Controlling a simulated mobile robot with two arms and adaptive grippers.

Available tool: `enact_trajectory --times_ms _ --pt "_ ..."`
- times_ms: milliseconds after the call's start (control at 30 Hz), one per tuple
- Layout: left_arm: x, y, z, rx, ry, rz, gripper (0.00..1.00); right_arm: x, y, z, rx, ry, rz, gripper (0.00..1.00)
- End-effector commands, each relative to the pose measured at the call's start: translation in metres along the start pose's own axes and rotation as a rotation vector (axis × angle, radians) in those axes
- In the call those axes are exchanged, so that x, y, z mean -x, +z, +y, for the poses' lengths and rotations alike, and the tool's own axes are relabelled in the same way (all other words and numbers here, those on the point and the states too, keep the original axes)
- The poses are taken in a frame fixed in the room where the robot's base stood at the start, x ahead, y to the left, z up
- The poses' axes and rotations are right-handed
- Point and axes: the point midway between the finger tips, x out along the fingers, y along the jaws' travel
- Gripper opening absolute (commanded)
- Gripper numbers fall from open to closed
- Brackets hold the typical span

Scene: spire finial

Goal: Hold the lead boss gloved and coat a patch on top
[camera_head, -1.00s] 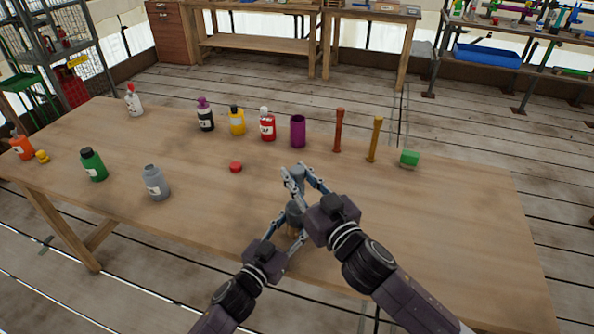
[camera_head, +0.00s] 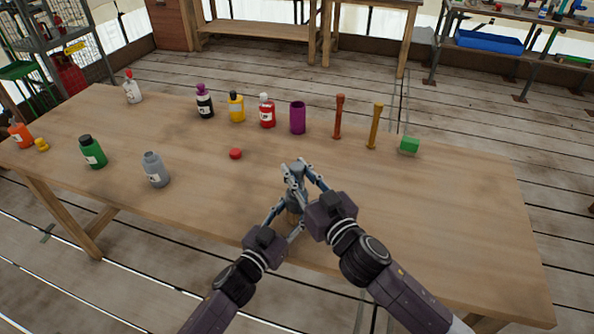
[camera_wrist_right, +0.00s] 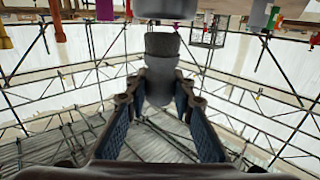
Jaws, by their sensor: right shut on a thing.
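My right gripper (camera_head: 298,176) is shut on a grey, rounded piece near the front edge of the table; this may be the lead boss. A grey bottle (camera_head: 156,170) stands upright to the left. I cannot make out any coated patch.
On the wooden table (camera_head: 420,220) stand green (camera_head: 92,153), black (camera_head: 205,104), yellow (camera_head: 237,108) and red (camera_head: 267,112) bottles, a purple cylinder (camera_head: 298,118), two upright sticks (camera_head: 338,118) and a green block (camera_head: 409,146). A red cap (camera_head: 235,154) lies left of my grippers. The table's right side is clear.

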Motion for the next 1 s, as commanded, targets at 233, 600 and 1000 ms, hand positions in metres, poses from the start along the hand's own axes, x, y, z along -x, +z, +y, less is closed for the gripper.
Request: enact_trajectory --times_ms 233,600,1000 --pt "0.000 0.000 0.000 0.000 0.000 0.000 0.12 0.000 0.002 0.000 0.000 0.000 0.000 0.00" --pt "0.000 0.000 0.000 0.000 0.000 0.000 0.12 0.000 0.007 0.000 0.000 0.000 0.000 0.00" --pt "0.000 0.000 0.000 0.000 0.000 0.000 0.12 0.000 0.011 0.000 0.000 0.000 0.001 0.00"
